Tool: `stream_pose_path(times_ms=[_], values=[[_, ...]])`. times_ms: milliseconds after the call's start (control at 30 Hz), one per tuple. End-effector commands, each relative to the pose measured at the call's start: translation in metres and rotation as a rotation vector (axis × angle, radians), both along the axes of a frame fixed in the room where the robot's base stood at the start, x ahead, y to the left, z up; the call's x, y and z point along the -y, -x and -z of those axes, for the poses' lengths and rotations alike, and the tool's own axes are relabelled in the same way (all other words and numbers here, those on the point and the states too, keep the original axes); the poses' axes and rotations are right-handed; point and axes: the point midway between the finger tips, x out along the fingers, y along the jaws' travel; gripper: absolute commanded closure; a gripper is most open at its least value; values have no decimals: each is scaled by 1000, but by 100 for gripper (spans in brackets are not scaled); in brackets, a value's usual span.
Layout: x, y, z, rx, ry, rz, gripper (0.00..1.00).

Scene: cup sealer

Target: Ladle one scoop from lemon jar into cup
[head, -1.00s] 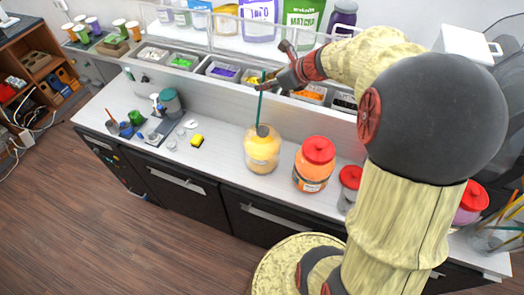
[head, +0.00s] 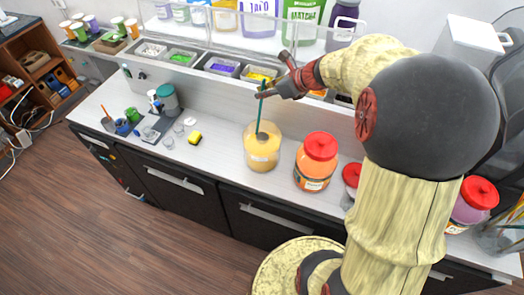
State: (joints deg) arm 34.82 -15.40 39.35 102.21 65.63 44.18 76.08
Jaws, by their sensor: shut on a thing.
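An open jar of pale yellow contents (head: 262,152), which looks like the lemon jar, stands on the white counter (head: 220,160) in the head view. My gripper (head: 262,92) is above it, shut on the upper part of a green ladle handle (head: 261,112). The ladle is nearly upright and its dark lower end is at the jar's mouth, partly inside. How much the ladle holds cannot be seen. Small clear cups (head: 178,128) stand on the counter to the left; I cannot tell which is the task's cup.
A red-lidded orange jar (head: 314,165) stands close to the right of the yellow jar, with more red-lidded jars beyond. Topping bins (head: 222,67) line the raised shelf behind. The counter's front left is clear.

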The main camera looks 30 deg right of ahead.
Motion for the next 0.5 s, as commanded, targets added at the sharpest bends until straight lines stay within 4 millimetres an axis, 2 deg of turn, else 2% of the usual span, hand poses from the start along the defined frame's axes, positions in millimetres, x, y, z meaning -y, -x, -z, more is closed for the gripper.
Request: stream_pose_path(times_ms=[500], values=[[0, 0, 35, -1, 0, 0, 100]])
